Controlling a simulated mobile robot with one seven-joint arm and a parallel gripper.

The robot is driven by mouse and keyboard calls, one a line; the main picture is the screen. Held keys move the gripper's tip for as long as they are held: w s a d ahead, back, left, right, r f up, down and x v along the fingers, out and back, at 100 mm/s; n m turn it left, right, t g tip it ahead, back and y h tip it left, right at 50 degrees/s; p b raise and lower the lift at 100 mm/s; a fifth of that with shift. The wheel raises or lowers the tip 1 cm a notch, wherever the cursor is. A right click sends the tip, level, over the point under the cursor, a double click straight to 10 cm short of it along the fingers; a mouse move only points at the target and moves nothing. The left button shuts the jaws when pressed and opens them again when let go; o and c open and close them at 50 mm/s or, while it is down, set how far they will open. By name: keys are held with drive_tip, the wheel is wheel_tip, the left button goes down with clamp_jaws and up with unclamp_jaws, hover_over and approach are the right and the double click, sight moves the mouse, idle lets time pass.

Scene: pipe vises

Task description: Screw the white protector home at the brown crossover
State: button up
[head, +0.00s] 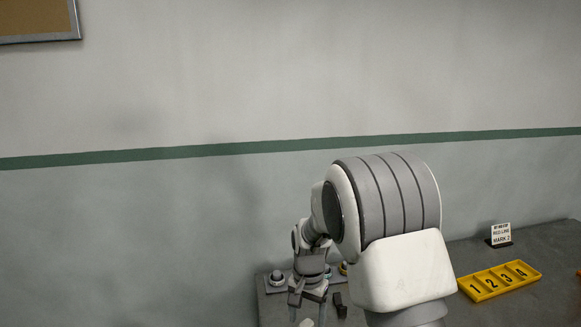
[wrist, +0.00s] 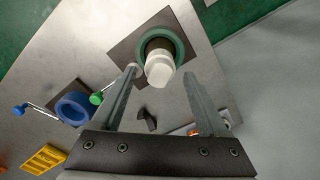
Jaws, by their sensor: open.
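The white protector (wrist: 158,70) is a pale, faceted cap in the upper middle of the wrist view. It stands at the mouth of a green ring-shaped vise (wrist: 181,45), with a dark brown rim, perhaps the crossover, showing behind it. I cannot tell whether it is threaded on. My gripper (wrist: 160,73) is open, its fingertips on either side of the protector with visible gaps. In the head view my gripper (head: 307,316) points down at the bottom edge, and the vise below it is out of frame.
A small dark block (wrist: 147,118) lies between the fingers. A yellow numbered tray (head: 499,281) and a small sign (head: 501,234) stand right.

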sight(307, 324)
wheel_tip(307, 324, up, 17)
drive_tip(key=p, duration=0.1)
drive_tip(key=s+d+r+n+t, duration=0.1)
drive_tip(key=s+d+r, duration=0.25)
drive_tip(key=s, duration=0.25)
drive_tip(key=s+d+r+n+t, duration=0.2)
drive_tip(key=s+d+r, duration=0.15)
drive_tip(key=s, duration=0.25)
drive_tip(key=s+d+n+t, duration=0.2)
drive_tip(key=s+d, duration=0.1)
drive_tip(key=s, duration=1)
drive_tip(key=shift+s+f+n+t, duration=0.2)
drive_tip(key=shift+f+n+t, duration=0.1)
